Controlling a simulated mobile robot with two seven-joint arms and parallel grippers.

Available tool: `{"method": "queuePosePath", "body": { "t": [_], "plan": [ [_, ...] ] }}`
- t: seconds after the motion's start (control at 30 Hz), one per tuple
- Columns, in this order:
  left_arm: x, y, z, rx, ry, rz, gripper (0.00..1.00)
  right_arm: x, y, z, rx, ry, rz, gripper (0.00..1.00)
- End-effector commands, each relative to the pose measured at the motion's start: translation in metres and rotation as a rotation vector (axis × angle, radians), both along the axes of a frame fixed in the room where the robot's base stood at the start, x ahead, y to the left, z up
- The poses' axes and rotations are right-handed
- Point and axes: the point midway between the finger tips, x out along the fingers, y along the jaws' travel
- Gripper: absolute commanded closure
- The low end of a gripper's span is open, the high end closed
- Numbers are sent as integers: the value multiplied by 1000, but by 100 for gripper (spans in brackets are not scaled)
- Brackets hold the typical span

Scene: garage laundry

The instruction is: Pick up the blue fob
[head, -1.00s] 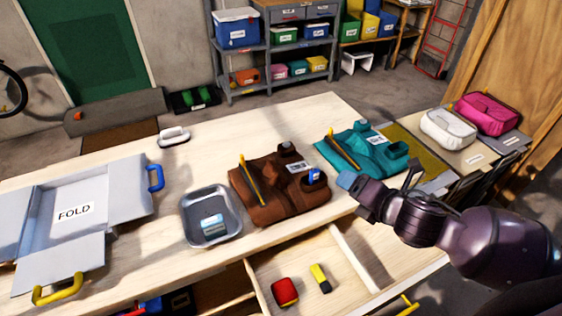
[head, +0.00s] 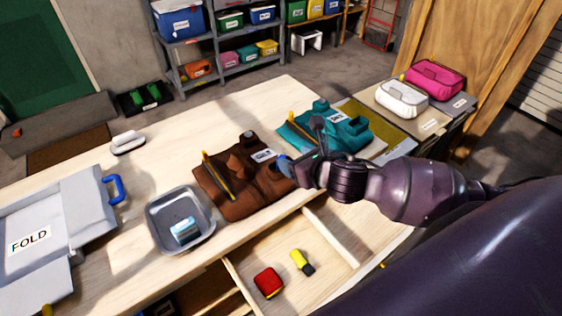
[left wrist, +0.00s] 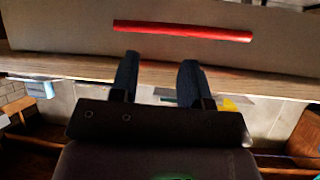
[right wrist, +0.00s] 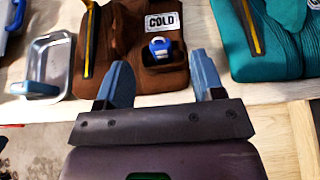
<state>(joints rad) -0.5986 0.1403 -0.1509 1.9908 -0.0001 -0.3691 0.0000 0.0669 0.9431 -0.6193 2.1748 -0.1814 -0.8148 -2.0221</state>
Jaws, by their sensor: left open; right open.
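The blue fob (right wrist: 160,46) shows in the right wrist view, standing at a dark pocket of the brown tool pouch (right wrist: 177,78), just below the COLD label. In the head view the brown pouch (head: 238,200) lies on the bench, and my right gripper (head: 289,167) is over its right edge and hides the fob. The right gripper is open and empty; in the right wrist view its fingers (right wrist: 163,78) are either side of the line to the fob, short of it. My left gripper (left wrist: 159,80) is open and empty, outside the head view.
A teal pouch (head: 345,135) lies right of the brown one. A metal tray (head: 160,238) with a light-blue item stands left. An open drawer (head: 325,225) in front holds a red block (head: 268,282) and a yellow one (head: 302,262). The bench behind the pouches (head: 225,115) is clear.

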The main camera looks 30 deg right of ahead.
Motion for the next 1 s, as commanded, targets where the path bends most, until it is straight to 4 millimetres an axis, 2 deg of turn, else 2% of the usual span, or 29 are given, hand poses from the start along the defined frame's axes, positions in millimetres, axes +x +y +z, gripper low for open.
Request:
{"method": "queuePosePath", "body": {
  "t": [0.23, 0.53, 0.87, 1.0],
  "plan": [
    [-1, 1, -1, 1, 1, 0, 57, 14, 3, -8, 4, 0, -2, 38],
    [-3, 2, -4, 3, 7, 1, 57, 46, 8, -27, 3, 0, -1, 38],
    [-3, 2, -4, 3, 7, 1, 57, 51, 9, -29, 2, 1, 0, 38],
    [-3, 2, -4, 3, 6, 1, 57, 51, 9, -29, 2, 1, 0, 58]
  ]
}}
